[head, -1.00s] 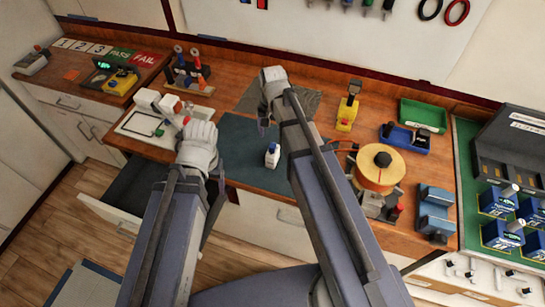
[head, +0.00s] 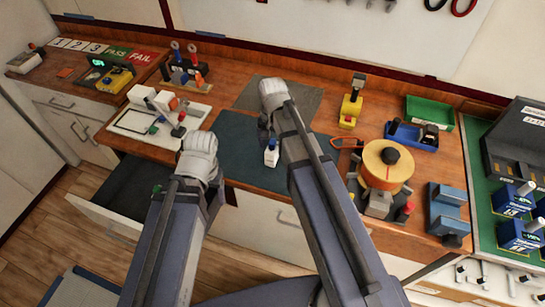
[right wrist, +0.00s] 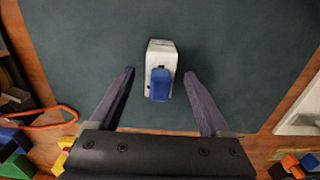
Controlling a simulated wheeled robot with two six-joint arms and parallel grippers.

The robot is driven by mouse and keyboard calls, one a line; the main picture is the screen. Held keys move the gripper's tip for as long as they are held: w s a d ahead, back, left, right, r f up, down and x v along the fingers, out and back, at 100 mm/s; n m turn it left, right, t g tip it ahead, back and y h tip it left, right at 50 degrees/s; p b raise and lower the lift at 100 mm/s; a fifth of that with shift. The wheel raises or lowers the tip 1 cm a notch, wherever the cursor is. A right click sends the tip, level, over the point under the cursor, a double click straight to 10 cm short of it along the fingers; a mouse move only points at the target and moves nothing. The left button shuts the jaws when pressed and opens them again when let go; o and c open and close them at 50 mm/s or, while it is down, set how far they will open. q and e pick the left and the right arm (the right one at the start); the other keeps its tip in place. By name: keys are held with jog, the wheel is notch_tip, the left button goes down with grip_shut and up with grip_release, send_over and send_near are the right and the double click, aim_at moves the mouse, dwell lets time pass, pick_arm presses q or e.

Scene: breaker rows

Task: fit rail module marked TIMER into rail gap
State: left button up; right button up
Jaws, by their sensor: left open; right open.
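A small white module with a blue part (head: 271,153) stands on the dark teal mat (head: 240,135); no TIMER marking is readable. In the right wrist view the white and blue module (right wrist: 161,70) sits between the open fingers of my right gripper (right wrist: 159,76), with space on both sides. In the head view my right gripper (head: 268,118) is above and beside it, its fingers partly hidden. My left gripper (head: 196,146) is open and empty, near the white tray (head: 135,127) with white blocks. I cannot make out the rail gap.
An orange spool (head: 385,165), a yellow tool stand (head: 351,108), a blue bin (head: 412,135) and a green tray (head: 430,112) stand to the right. Blue modules (head: 512,198) are on a green mat at far right. A drawer (head: 110,215) is open below left. The mat is otherwise clear.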

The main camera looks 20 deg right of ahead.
grip_shut()
dwell(0.7)
